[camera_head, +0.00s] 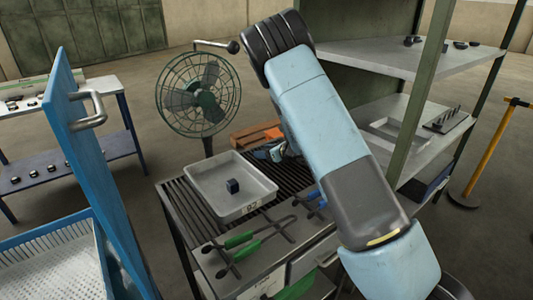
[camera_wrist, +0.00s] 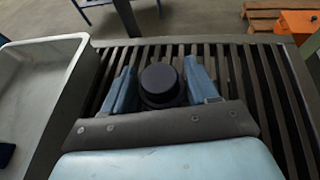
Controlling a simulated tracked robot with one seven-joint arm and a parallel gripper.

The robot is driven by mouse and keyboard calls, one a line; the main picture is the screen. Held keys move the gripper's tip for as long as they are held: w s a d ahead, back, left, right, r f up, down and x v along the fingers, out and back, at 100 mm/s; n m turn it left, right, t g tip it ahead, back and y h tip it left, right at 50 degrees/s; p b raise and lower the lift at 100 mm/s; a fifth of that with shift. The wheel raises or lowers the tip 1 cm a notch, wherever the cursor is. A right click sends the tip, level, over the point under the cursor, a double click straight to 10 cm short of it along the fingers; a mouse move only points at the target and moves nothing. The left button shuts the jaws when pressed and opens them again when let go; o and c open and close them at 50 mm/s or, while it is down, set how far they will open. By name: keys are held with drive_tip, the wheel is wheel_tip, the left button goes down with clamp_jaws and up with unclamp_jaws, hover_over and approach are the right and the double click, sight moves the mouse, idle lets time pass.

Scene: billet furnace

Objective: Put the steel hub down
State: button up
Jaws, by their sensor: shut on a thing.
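The steel hub (camera_wrist: 160,84) is a dark round stepped piece. In the wrist view it stands between the two blue fingers of my gripper (camera_wrist: 161,79), which is shut on it. The slatted grill top of the bench (camera_wrist: 228,62) lies below. I cannot tell whether the hub touches the slats. In the head view my gripper (camera_head: 272,151) is partly behind my arm, over the back right of the slatted bench (camera_head: 187,216), and I cannot make out the hub there.
A grey tray (camera_head: 214,205) holding a dark cube (camera_head: 233,186) sits left of my gripper. Green-handled tongs (camera_head: 245,243) lie at the bench front. A fan (camera_head: 199,95), a wooden pallet (camera_head: 248,137) and a shelf rack (camera_head: 400,59) stand around. A blue door (camera_head: 90,165) is at left.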

drive_tip(key=shift+f, duration=0.2)
drive_tip(key=o, duration=1.4)
drive_tip(key=shift+d, duration=0.1)
drive_tip(key=v, duration=1.2)
